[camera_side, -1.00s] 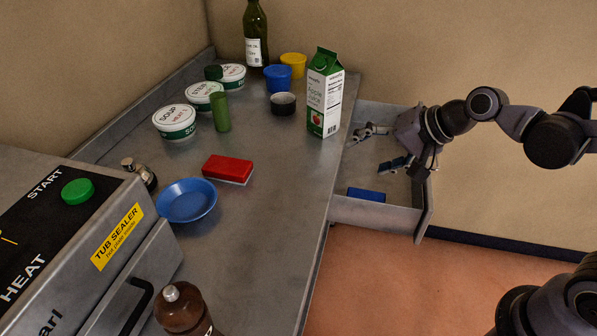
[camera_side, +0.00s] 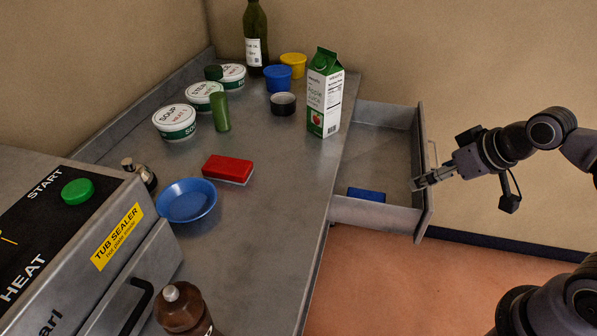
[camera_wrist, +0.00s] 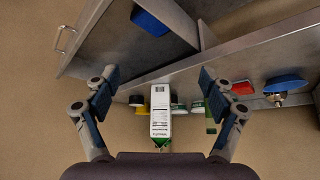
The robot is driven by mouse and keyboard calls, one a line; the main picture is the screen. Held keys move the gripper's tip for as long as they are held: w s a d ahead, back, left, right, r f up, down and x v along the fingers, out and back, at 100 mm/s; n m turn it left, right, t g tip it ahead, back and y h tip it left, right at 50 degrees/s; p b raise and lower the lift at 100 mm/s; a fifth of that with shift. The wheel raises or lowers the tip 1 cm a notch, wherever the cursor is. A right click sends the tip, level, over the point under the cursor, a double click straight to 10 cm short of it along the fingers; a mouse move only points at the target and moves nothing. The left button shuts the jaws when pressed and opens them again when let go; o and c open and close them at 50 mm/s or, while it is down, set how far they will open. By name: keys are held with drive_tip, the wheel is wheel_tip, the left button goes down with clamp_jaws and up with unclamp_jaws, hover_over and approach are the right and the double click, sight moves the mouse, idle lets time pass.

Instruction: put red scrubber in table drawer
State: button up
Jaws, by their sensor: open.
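The red scrubber (camera_side: 228,168), a red block with a pale underside, lies on the metal table near the blue bowl. It also shows in the wrist view (camera_wrist: 243,88), right of centre. The table drawer (camera_side: 378,215) stands pulled out on the table's right side, with a blue block (camera_side: 366,194) inside near its front corner. The drawer also shows at the upper left of the wrist view (camera_wrist: 105,62). My gripper (camera_side: 418,184) is at the drawer's outer right edge, away from the scrubber. In the wrist view its fingers (camera_wrist: 160,100) are wide apart with nothing held between them.
An apple juice carton (camera_side: 324,92) stands at the table edge beside the drawer. A blue bowl (camera_side: 187,201), green cup (camera_side: 221,111), soup tub (camera_side: 175,121) and brown bottle (camera_side: 183,310) are on the table. The tub sealer (camera_side: 110,240) fills the left. The table's right-front area is clear.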

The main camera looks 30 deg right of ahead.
drive_tip(key=w+a+r+m+y, duration=0.1)
drive_tip(key=w+a+m+y, duration=0.2)
drive_tip(key=w+a+m, duration=0.45)
drive_tip(key=m+t+y, duration=0.2)
drive_tip(key=m+y, duration=0.4)
drive_tip(key=m, duration=1.2)
approach(238, 166)
drive_tip(key=shift+s+d+f, duration=0.15)
drive_tip(key=shift+s+d, duration=0.05)
drive_tip(key=shift+d, duration=0.35)
drive_tip(key=shift+w+a+f+m, duration=0.25)
drive_tip(key=shift+a+f+m, duration=0.15)
drive_tip(key=shift+m, duration=0.15)
drive_tip(key=shift+y, duration=0.3)
drive_tip(key=x, duration=0.5)
drive_tip(key=shift+w+a, duration=0.2)
drive_tip(key=shift+w, duration=0.05)
drive_tip(key=shift+x, duration=2.65)
drive_tip(key=shift+a+r, duration=0.1)
drive_tip(key=shift+r, duration=0.05)
drive_tip(key=c, duration=1.4)
